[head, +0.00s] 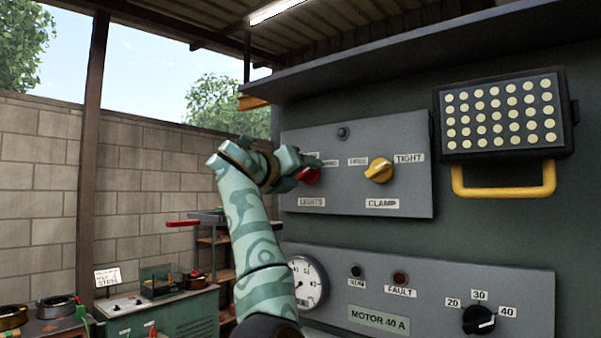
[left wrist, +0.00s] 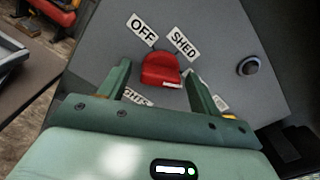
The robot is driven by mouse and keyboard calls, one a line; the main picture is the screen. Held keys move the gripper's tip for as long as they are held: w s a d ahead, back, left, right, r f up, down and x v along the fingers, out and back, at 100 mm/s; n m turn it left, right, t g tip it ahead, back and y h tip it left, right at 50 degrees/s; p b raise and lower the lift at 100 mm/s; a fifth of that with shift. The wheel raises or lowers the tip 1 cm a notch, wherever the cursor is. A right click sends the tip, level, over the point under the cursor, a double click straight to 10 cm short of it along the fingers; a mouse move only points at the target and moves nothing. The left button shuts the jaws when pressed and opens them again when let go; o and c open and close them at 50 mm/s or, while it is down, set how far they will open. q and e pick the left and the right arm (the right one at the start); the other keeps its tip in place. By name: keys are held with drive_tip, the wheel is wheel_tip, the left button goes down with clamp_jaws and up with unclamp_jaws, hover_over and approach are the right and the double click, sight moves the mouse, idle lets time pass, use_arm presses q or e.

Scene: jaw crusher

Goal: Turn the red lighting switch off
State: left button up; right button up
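The red lighting switch (head: 309,175) sits on the grey upper panel, above the LIGHTS label (head: 312,202). My left gripper (head: 291,168) is at the switch and covers its left part in the head view. In the left wrist view, the red switch (left wrist: 161,70) shows between the two spread fingers of my left gripper (left wrist: 163,84). The fingers stand apart on either side of it; I cannot tell whether either touches. My right gripper is not in view.
The yellow CLAMP knob (head: 379,170) is close to the right of the red switch. A dark round button (head: 342,132) sits above. A lamp panel with a yellow handle (head: 503,190) stands out at the right. A strip light (head: 272,10) glows under the roof.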

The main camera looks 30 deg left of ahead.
use_arm(q)
drive_tip(key=c, duration=0.9)
drive_tip(key=shift+o, duration=0.2)
drive_tip(key=shift+n, duration=0.3)
drive_tip(key=n, duration=0.4)
drive_tip(key=shift+n, duration=0.4)
drive_tip(key=n, duration=0.5)
drive_tip(key=shift+p, duration=0.35)
drive_tip(key=n+p, duration=0.1)
drive_tip(key=n, duration=0.5)
drive_tip(key=shift+n, duration=0.4)
drive_tip(key=n+p, duration=0.1)
drive_tip(key=n, duration=0.3)
drive_tip(key=shift+f+n, duration=0.15)
drive_tip(key=shift+n, duration=0.25)
drive_tip(key=shift+f+n, duration=0.1)
drive_tip(key=shift+n, duration=0.8)
drive_tip(key=shift+f+p, duration=0.1)
drive_tip(key=shift+p, duration=0.2)
